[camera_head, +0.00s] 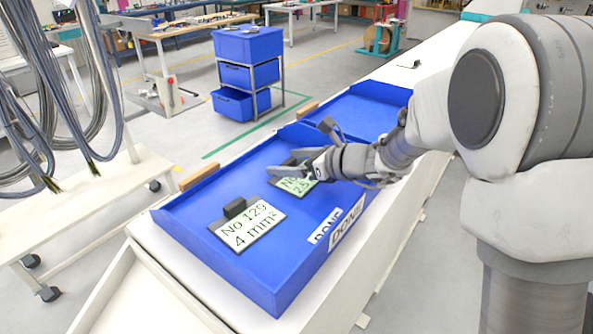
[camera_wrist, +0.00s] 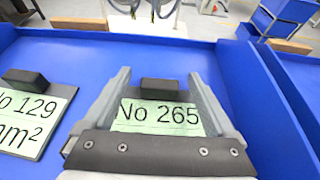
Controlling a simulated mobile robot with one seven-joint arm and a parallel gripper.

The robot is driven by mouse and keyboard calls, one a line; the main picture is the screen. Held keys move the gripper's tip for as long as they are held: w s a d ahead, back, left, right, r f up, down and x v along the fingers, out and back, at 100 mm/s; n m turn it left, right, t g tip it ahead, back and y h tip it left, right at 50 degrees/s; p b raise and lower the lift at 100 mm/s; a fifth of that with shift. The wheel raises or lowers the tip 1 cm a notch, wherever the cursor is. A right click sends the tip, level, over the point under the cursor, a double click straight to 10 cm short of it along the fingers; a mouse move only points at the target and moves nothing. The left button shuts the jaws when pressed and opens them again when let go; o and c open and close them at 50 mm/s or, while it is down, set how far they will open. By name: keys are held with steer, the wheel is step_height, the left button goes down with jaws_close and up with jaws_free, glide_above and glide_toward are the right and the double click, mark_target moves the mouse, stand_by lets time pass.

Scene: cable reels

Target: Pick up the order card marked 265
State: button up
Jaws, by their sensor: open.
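The order card marked 265 (camera_wrist: 160,117) lies in the blue tray marked DONE (camera_head: 190,225). It is pale green with a dark block-shaped grip (camera_wrist: 159,85) at its top edge. In the head view the card (camera_head: 291,187) is partly hidden by my gripper (camera_head: 272,175). In the wrist view my gripper (camera_wrist: 158,85) is open, with one finger on each side of the card's block. Nothing is held. I cannot tell how high the fingertips are above the card.
A second card marked No 129, 4 mm² (camera_head: 247,226) lies to the left in the same tray. Another blue tray (camera_head: 365,108) adjoins at the back right. The tray walls rise around the cards. A blue drawer cart (camera_head: 248,75) stands on the floor behind.

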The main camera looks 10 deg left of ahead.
steer(key=shift+w+a+f, duration=0.2)
steer(key=shift+a, duration=0.3)
steer(key=c, duration=1.3)
jaws_close()
steer(key=shift+r, duration=0.15)
